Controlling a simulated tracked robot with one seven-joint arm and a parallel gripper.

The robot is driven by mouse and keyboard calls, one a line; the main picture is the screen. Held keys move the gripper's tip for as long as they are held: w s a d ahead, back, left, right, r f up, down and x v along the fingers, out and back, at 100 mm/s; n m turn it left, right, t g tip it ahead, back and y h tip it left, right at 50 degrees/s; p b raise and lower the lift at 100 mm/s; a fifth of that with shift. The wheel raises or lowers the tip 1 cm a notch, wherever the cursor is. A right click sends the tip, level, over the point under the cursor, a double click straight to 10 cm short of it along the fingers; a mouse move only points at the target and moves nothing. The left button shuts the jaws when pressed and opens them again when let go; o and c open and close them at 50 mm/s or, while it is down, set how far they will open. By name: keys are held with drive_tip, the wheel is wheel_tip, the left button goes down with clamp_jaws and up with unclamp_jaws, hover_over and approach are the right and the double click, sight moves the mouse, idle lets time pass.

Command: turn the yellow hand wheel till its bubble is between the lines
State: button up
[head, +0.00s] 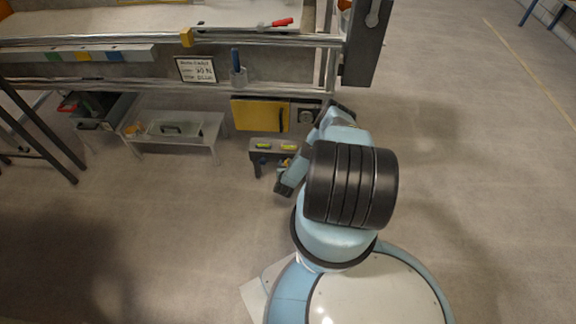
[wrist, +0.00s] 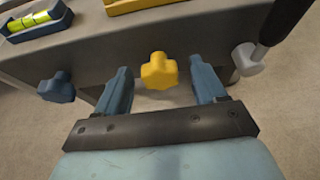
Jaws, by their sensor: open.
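The yellow hand wheel (wrist: 159,71) sits on the front of a grey block (wrist: 130,42) in the wrist view. My gripper (wrist: 165,78) is open, with one finger on each side of the yellow wheel. I see gaps between the fingers and the wheel. Two vials lie on top of the block: one in a blue holder (wrist: 38,27), its yellow-green vial (wrist: 30,20) showing, and one in a yellow holder (wrist: 130,5) cut off at the top edge. In the head view the vials (head: 264,146) are too small to read the bubbles. My arm partly hides the block there.
A blue hand wheel (wrist: 57,87) is left of my gripper. A grey knob with a black handle (wrist: 250,58) is close on the right. In the head view a low table (head: 205,130) stands left, and a bench frame (head: 150,84) runs behind.

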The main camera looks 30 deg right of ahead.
drive_tip(key=c, duration=1)
drive_tip(key=shift+d, duration=0.1)
drive_tip(key=shift+w, duration=0.1)
drive_tip(key=n+h, duration=0.1)
drive_tip(key=n+g+h, duration=0.1)
drive_tip(key=n, duration=0.1)
drive_tip(key=shift+w+a+n, duration=0.2)
drive_tip(key=shift+a+n, duration=0.1)
drive_tip(key=shift+a, duration=0.05)
drive_tip(key=n+h, duration=0.2)
drive_tip(key=n, duration=0.1)
drive_tip(key=shift+w+a+f+n+g+h, duration=0.15)
drive_tip(key=shift+a+n+g+h, duration=0.1)
drive_tip(key=shift+n+g+h, duration=0.15)
idle(0.4)
drive_tip(key=o, duration=1)
drive_tip(key=shift+d, duration=0.15)
